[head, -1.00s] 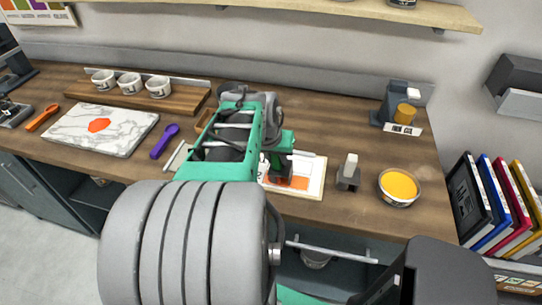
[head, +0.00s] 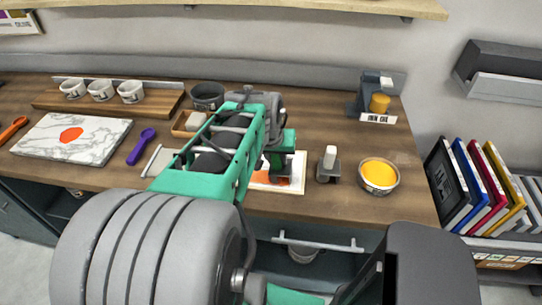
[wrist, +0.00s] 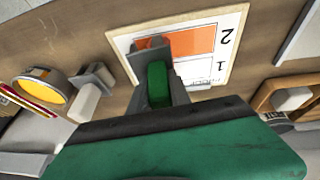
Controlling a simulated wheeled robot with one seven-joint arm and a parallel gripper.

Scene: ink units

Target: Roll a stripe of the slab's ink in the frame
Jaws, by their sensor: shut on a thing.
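The marble slab (head: 100,131) lies at the left of the bench, with an orange ink patch (head: 71,134) on it. My gripper (wrist: 158,82) is shut on a green-handled tool, seen as a green grip (wrist: 157,86) between the fingers; it looks like a roller, its lower end mostly hidden. It is over the proof sheet (wrist: 205,78), near the sheet's right end in the head view. An orange stripe (wrist: 192,40) fills much of the frame beside the "2". The area by the "1" is white. In the head view, my arm hides part of the sheet (head: 299,187).
A small grey stand (head: 327,170) and a tub of yellow ink (head: 379,175) stand right of the sheet. A purple scoop (head: 141,146) lies beside the slab. White cups (head: 101,90) stand at the back left.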

